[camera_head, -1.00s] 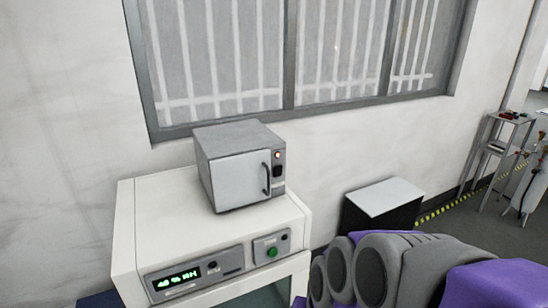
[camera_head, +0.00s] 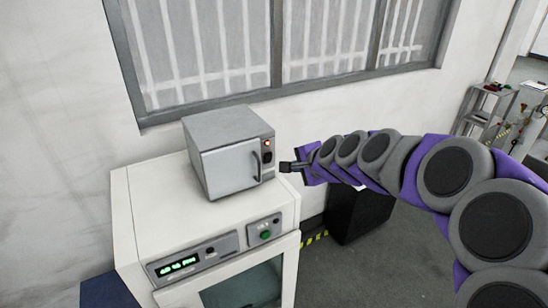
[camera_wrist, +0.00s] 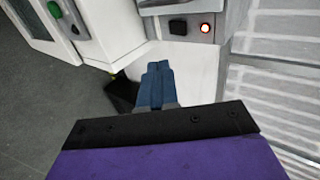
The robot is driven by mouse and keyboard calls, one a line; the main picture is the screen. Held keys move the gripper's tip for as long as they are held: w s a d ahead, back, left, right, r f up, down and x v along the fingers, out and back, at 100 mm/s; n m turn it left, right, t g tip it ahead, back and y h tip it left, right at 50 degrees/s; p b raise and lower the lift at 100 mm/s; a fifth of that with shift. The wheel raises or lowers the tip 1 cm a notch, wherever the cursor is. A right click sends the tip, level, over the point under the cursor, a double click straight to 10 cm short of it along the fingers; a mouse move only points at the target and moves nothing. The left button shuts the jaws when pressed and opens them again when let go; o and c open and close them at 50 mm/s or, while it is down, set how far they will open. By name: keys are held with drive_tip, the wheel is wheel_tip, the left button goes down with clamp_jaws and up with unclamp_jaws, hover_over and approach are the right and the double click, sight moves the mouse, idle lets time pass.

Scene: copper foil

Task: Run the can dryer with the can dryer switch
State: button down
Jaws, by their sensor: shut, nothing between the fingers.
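A small grey box with a door and handle (camera_head: 228,155), which looks like the can dryer, sits on a white cabinet. Its right front strip carries a black switch (camera_head: 267,156) below a small lamp (camera_head: 267,142). In the wrist view the black switch (camera_wrist: 178,27) is beside the lamp (camera_wrist: 205,28), which glows red. My gripper (camera_head: 284,167) is just right of the switch strip in the head view. In the wrist view its blue fingers (camera_wrist: 158,66) are together and empty, pointing toward the strip, with a gap visible below the switch. Contact is not visible.
The white cabinet (camera_head: 150,213) has a panel with a lit green display (camera_head: 178,265) and a green button (camera_head: 265,235). A dark box (camera_head: 360,212) stands on the floor at right. A barred window is behind.

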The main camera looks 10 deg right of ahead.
drive_tip(key=shift+a, duration=0.1)
drive_tip(key=b, duration=0.2)
approach(269, 160)
wheel_tip(269, 160, down, 4)
drive_tip(key=w, duration=0.2)
drive_tip(key=shift+w+a+r, duration=0.1)
drive_tip(key=shift+w+a, duration=0.3)
drive_tip(key=shift+w, duration=0.15)
drive_tip(key=shift+w+a+r, duration=0.1)
drive_tip(key=shift+w+a, duration=0.25)
drive_tip(key=shift+w, duration=0.25)
drive_tip(key=shift+r, duration=0.1)
